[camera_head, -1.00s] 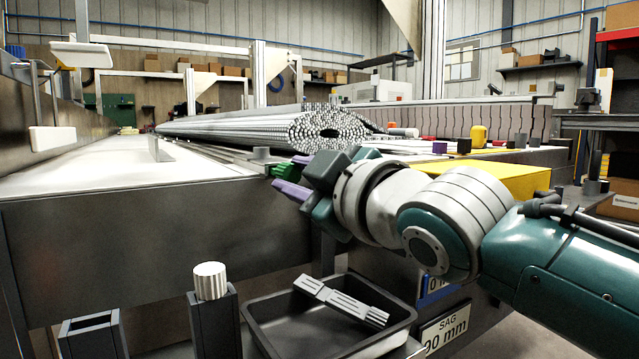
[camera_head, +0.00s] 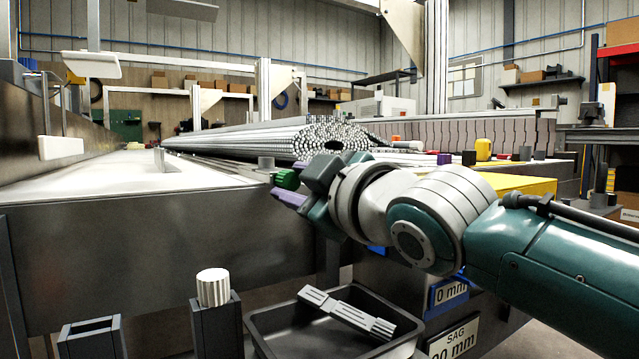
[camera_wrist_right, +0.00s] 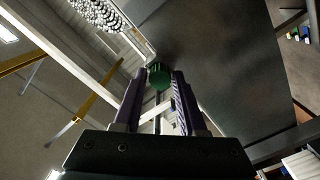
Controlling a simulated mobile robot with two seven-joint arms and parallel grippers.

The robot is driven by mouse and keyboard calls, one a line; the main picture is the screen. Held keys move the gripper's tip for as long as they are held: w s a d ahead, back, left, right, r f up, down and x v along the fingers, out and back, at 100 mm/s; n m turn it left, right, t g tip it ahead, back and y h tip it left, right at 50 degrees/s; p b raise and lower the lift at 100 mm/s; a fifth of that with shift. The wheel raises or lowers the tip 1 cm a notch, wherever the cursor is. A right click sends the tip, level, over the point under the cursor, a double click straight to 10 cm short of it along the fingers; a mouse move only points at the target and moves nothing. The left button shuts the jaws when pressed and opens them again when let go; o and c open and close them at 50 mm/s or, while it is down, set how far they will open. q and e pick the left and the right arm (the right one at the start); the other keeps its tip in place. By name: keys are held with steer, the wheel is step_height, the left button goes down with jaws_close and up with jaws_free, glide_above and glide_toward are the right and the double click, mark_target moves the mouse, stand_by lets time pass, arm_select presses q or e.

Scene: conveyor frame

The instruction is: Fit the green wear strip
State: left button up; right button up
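The green wear strip (camera_head: 287,179) shows only as a short ribbed end between the purple fingers of my right gripper (camera_head: 288,188), beside the conveyor frame's near edge (camera_head: 150,195). The rest of the strip is hidden. The gripper is just in front of the rolled metal belt (camera_head: 333,146). My left gripper is in neither view.
Below stand a black tray (camera_head: 270,325) with a grey slotted bar (camera_head: 346,313) across it, a dark post with a ribbed white cap (camera_head: 212,287) and an empty square holder (camera_head: 92,326). The white bed left is largely clear.

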steer(key=o, duration=0.4)
